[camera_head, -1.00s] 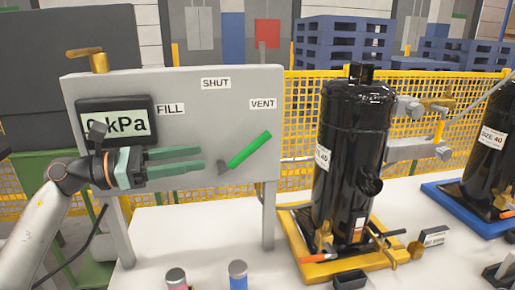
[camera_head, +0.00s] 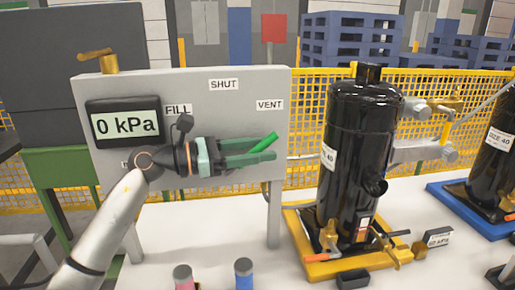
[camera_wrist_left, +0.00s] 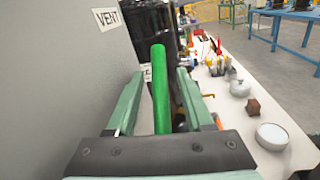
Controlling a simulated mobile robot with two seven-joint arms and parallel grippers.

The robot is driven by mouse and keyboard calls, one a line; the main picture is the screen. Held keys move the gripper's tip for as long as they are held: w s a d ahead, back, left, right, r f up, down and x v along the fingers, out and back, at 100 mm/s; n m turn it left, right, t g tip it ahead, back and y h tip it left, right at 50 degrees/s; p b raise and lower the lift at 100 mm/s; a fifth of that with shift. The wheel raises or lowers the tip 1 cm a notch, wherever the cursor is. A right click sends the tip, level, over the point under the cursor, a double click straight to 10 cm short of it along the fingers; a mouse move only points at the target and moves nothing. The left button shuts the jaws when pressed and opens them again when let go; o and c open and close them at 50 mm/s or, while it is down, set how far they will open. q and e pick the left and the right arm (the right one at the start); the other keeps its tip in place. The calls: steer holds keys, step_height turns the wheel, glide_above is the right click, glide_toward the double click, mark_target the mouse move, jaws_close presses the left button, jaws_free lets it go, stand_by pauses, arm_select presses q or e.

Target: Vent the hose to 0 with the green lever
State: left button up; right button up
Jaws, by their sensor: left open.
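The green lever (camera_head: 266,142) on the grey panel (camera_head: 236,110) tilts up and right toward the VENT label (camera_head: 270,104); my fingers hide its lower part in the head view. The display (camera_head: 125,124) reads 0 kPa. My left gripper (camera_head: 273,149) is open at the lever. In the left wrist view the lever (camera_wrist_left: 160,90) stands between the two spread fingers, with a gap on each side. My right gripper is in neither view.
A black compressor (camera_head: 355,150) stands on a yellow pallet (camera_head: 310,265) right of the panel. A pink-labelled can (camera_head: 183,276) and a blue can (camera_head: 244,273) stand on the white table in front.

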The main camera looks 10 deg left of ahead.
arm_select(q)
jaws_close()
stand_by(0.4)
stand_by(1.0)
